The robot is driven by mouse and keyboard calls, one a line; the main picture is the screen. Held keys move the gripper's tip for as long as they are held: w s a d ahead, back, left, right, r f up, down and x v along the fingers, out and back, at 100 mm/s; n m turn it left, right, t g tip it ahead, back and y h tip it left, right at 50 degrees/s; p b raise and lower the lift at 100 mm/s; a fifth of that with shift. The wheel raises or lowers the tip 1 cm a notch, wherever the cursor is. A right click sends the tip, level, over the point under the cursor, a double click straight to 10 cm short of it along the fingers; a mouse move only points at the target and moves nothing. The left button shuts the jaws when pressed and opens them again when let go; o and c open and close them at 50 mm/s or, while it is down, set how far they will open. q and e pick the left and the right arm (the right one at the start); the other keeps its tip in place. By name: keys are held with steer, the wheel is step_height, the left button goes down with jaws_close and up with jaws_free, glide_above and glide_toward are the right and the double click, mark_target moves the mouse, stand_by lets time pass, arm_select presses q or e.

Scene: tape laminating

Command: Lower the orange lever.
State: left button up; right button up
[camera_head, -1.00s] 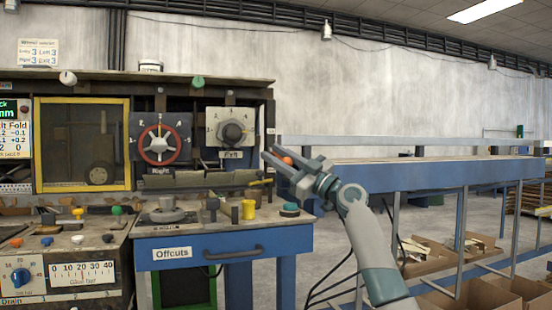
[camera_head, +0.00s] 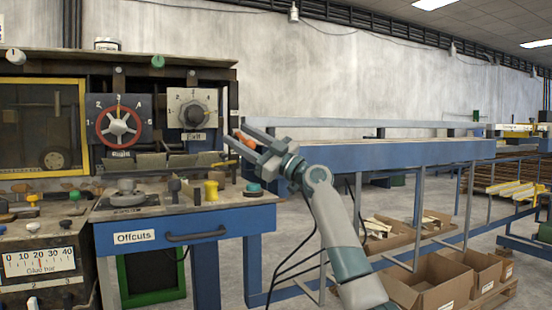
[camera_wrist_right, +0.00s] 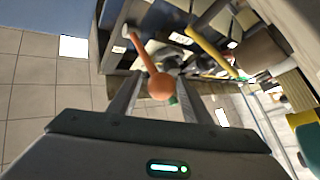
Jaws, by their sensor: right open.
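The orange lever shows in the wrist view as a thin orange arm ending in a round orange knob (camera_wrist_right: 160,86). The knob sits between the two fingers of my right gripper (camera_wrist_right: 162,98), which are spread apart on either side of it. In the head view my right gripper (camera_head: 240,136) reaches in from the right at the machine's right end. The orange knob (camera_head: 246,140) shows there between its fingers, and the rest of the lever is mostly hidden. I cannot tell whether a finger touches the knob. My left gripper is not in view.
The offcuts table (camera_head: 182,237) with a yellow knob (camera_head: 211,190) and a green-topped knob (camera_head: 253,189) stands below and left of the gripper. A blue roller bench (camera_head: 400,154) runs behind to the right. Open cardboard boxes (camera_head: 436,285) lie on the right.

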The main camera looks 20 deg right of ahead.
arm_select(q)
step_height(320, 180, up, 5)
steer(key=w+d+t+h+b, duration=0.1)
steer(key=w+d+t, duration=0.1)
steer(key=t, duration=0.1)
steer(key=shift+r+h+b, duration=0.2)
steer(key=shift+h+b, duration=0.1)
steer(key=shift+b, duration=0.05)
arm_select(e)
steer(key=v, duration=1.6)
steer(key=shift+s, duration=0.35)
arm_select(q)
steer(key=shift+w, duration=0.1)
arm_select(e)
steer(key=shift+d, duration=0.15)
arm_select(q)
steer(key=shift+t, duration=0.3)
